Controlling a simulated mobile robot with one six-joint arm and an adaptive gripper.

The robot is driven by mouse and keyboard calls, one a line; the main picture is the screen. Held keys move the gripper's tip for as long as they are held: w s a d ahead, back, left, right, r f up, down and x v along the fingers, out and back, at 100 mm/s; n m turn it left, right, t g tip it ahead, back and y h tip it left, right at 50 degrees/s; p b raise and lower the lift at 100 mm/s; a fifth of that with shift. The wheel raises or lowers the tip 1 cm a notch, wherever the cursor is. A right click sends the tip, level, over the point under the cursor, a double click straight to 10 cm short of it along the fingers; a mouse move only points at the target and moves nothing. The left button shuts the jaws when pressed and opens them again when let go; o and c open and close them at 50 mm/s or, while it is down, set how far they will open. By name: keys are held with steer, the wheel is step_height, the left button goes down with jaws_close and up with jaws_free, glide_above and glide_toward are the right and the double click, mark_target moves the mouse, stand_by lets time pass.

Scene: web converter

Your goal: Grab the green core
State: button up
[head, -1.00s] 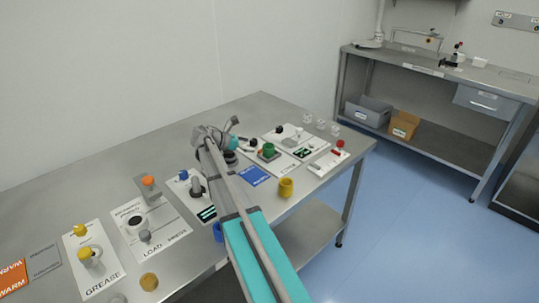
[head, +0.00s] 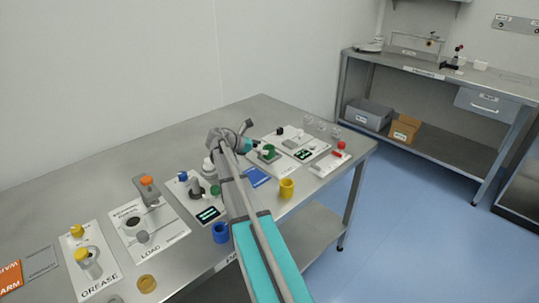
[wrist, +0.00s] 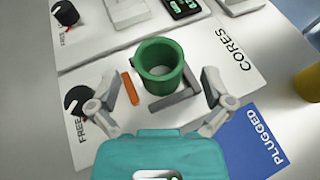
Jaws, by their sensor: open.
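The green core (wrist: 146,66) is a hollow upright ring on the white CORES card (wrist: 215,62), beside a grey L-shaped bracket (wrist: 178,98) and an orange strip (wrist: 130,88). In the head view the green core (head: 269,151) is on the right part of the table. My gripper (wrist: 158,84) is open, with one finger on each side of the core's near side and a gap to both. Nothing is held. In the head view my gripper (head: 257,149) is just left of the core, partly hidden by my arm.
A yellow cup (head: 287,188) and a blue cup (head: 220,233) stand near the table's front edge. A blue PLUGGED card (wrist: 255,140) lies right of my gripper. Black knobs (wrist: 76,98) are at left. A red-handled item (head: 340,146) is farther right.

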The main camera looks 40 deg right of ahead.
mark_target(273, 148)
steer(key=shift+b+x, duration=0.4)
steer(key=shift+x, duration=1.15)
steer(key=shift+d, duration=0.1)
steer(key=c, duration=1.1)
steer(key=shift+r, duration=0.2)
step_height(273, 148, up, 3)
steer(key=p, duration=0.3)
steer(key=s+a+r+p, duration=0.1)
steer(key=s+r+p, duration=0.2)
steer(key=s, duration=0.1)
steer(key=s+a+r+p, duration=0.1)
steer(key=s+r+p, duration=0.2)
steer(key=s, duration=0.2)
steer(key=s+a+r+p, duration=0.1)
steer(key=s+r+p, duration=0.2)
steer(key=s+p, duration=0.1)
steer(key=shift+s+a+r, duration=0.25)
steer(key=shift+a+r, duration=0.1)
steer(key=shift+a, duration=0.05)
